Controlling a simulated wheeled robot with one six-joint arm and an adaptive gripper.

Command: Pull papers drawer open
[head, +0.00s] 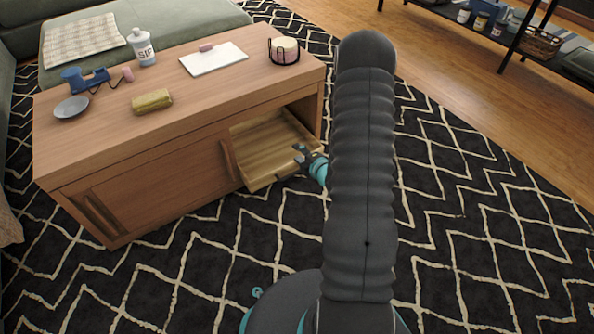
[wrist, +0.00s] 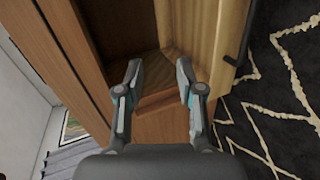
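The drawer (head: 270,148) is a light-wood tray in the right part of the wooden coffee table (head: 150,115). It stands partly out of the table front, and its inside looks empty. My gripper (head: 301,153) is at the drawer's right front corner in the head view, partly hidden by my arm. In the wrist view my gripper (wrist: 160,78) has its two fingers apart with nothing between them. A light-wood panel (wrist: 216,35), seemingly the drawer's, is beside the right finger, with a dark handle-like bar (wrist: 243,55) on its outer side. I cannot tell whether the fingers touch it.
On the tabletop are a white bottle (head: 142,46), a yellow block (head: 152,101), a grey dish (head: 71,107), a white pad (head: 213,60) and a wire-held candle (head: 284,51). The patterned rug (head: 455,215) in front and to the right is clear. A shelf (head: 510,38) stands at the back right.

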